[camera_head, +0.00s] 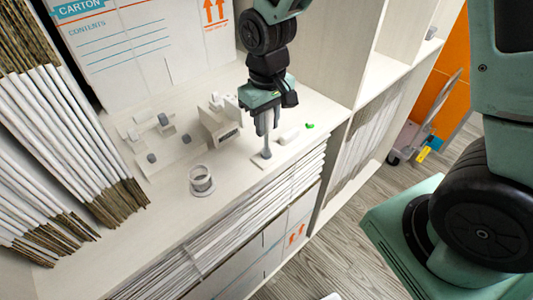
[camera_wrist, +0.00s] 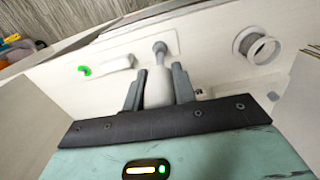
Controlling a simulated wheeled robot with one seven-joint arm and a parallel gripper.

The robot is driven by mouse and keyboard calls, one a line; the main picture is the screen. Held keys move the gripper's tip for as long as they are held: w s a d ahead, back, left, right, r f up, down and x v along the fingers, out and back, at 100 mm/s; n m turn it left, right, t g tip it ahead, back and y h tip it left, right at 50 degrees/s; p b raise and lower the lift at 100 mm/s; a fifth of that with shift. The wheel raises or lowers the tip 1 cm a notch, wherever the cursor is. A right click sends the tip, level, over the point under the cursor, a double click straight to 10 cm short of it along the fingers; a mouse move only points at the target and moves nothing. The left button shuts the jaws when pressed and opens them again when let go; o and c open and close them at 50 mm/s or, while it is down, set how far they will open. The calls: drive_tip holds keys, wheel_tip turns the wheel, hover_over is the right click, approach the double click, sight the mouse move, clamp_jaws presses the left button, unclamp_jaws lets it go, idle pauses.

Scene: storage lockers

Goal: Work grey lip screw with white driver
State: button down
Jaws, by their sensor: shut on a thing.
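My gripper (camera_head: 266,128) points down over the front part of the white shelf and is shut on the white driver (camera_wrist: 158,88). The driver's pale handle sits between the two grey fingers in the wrist view. Its shaft runs down, about upright, to a small grey round piece, likely the grey lip screw (camera_head: 266,153), on a pale plate near the shelf's front edge. The grey piece also shows in the wrist view (camera_wrist: 160,47). The driver's end seems to meet it, but I cannot tell whether it is seated.
A white bar (camera_head: 289,137) and a small green piece (camera_head: 310,126) lie right of the driver. A pale ring-shaped cup (camera_head: 201,181) stands at the left. A white block (camera_head: 220,124) and a board with grey knobs (camera_head: 165,130) are behind. A carton (camera_head: 150,50) stands at the back.

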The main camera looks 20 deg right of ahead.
drive_tip(key=shift+m, duration=0.6)
drive_tip(key=shift+r, duration=0.1)
drive_tip(key=shift+r+p, duration=0.5)
drive_tip(key=shift+p, duration=0.1)
drive_tip(key=n+p, duration=0.1)
drive_tip(key=n, duration=0.3)
drive_tip(key=shift+d+r, duration=0.1)
drive_tip(key=n+p, duration=0.2)
drive_tip(key=n, duration=0.4)
drive_tip(key=shift+r+p, duration=0.15)
drive_tip(key=shift+p, duration=0.2)
drive_tip(key=n, duration=0.3)
drive_tip(key=shift+w+f, duration=0.1)
drive_tip(key=shift+f, duration=0.15)
drive_tip(key=shift+n, duration=1)
